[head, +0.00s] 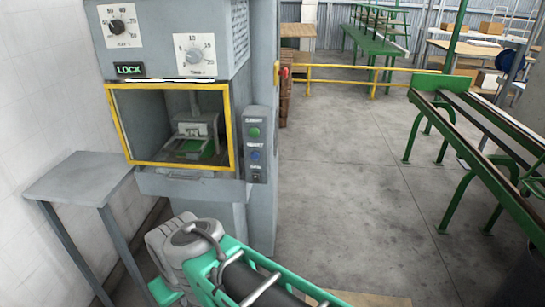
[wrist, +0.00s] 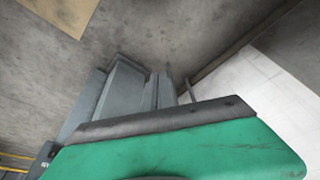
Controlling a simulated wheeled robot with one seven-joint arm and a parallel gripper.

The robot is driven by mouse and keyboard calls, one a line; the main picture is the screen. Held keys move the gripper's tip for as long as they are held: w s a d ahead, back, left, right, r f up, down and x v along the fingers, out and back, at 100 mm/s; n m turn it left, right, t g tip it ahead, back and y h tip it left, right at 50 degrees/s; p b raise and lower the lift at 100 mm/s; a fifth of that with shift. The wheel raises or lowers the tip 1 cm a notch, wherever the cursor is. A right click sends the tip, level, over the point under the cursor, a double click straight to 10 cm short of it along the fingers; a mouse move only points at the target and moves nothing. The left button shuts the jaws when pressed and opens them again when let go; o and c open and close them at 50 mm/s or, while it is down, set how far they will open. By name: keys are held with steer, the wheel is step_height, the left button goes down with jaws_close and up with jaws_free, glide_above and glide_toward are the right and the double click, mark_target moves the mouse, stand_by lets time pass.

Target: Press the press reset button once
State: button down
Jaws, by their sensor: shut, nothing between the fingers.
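The press (head: 170,60) is a tall grey machine with a yellow-framed opening at the left of the head view. A grey control box (head: 256,115) is on the right of that opening. It carries a green button (head: 254,133) and a blue button (head: 255,155), one above the other; their labels are too small to read surely. My gripper (wrist: 165,120) fills the lower wrist view as a green body with a dark edge, shut and empty. In the head view my green and grey arm is low in front of the press, apart from the buttons.
A grey side table (head: 80,178) stands left of the press, by the white wall. A green-legged conveyor (head: 480,125) is at the right. Yellow railing (head: 340,67) crosses behind. The concrete floor between is clear.

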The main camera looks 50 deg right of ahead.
steer(key=w+d+f+n+t+y+b, duration=0.15)
steer(key=w+d+n+t+b, duration=0.35)
steer(key=w+d, duration=0.8)
steer(key=d+r+n+t+h+b, duration=0.1)
steer(key=d+r+t, duration=0.3)
steer(key=d, duration=0.5)
steer(key=d+r+n+t+h+b, duration=0.1)
steer(key=d+r+n+t+h, duration=0.1)
steer(key=d, duration=0.7)
steer(key=r+t, duration=0.1)
steer(key=t, duration=0.1)
steer(key=shift+w+d+r+t, duration=0.2)
steer(key=shift+d+r+t, duration=0.2)
